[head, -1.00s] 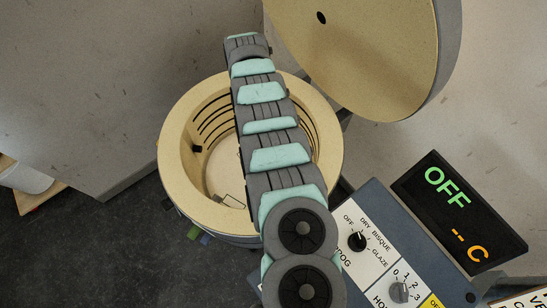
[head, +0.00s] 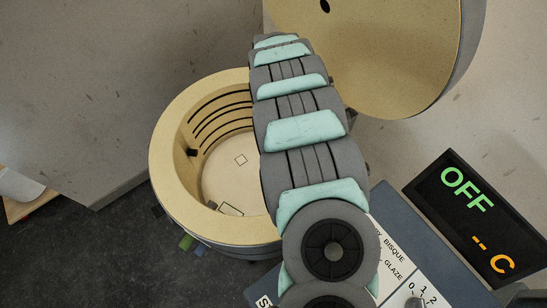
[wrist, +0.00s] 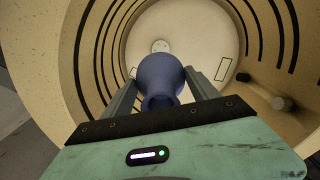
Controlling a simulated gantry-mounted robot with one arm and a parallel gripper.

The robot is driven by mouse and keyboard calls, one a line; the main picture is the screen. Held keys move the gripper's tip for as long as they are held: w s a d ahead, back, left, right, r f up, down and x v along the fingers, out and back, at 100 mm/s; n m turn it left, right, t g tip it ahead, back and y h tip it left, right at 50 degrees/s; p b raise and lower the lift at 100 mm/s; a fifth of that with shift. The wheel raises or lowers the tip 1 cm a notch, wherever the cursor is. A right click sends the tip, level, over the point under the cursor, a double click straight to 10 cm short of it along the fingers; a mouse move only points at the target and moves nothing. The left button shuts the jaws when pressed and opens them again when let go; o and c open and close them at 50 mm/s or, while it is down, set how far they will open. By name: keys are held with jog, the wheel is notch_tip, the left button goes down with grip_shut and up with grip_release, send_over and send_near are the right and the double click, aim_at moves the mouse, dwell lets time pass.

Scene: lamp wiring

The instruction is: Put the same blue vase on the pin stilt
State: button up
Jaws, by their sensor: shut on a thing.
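In the wrist view, the blue vase (wrist: 162,78) sits between the two fingers of my gripper (wrist: 160,84), which is shut on it. Its open mouth faces the camera. The vase is over the inside of the round kiln (wrist: 60,60), with the pale kiln floor beyond it. A small whitish round piece (wrist: 160,46) shows on the floor just past the vase; it may be the pin stilt, but I cannot tell for sure. In the head view, my arm hides the gripper and the vase, and the kiln (head: 172,155) stands open below it.
The kiln wall has dark heating grooves and a dark peg (wrist: 281,103) on its inside. Outlined squares mark the floor (head: 240,160). The raised lid (head: 390,50) is at the upper right. A control panel (head: 400,260) and an OFF display (head: 470,215) stand at the right.

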notch_tip(320, 180, down, 18)
jog(key=b, duration=0.4)
jog(key=shift+s+a+f, duration=0.1)
jog(key=shift+s+f, duration=0.05)
jog(key=shift+b, duration=0.3)
jog(key=o, duration=1.8)
jog(key=shift+o, duration=0.2)
notch_tip(320, 180, up, 12)
jog(key=p, duration=0.4)
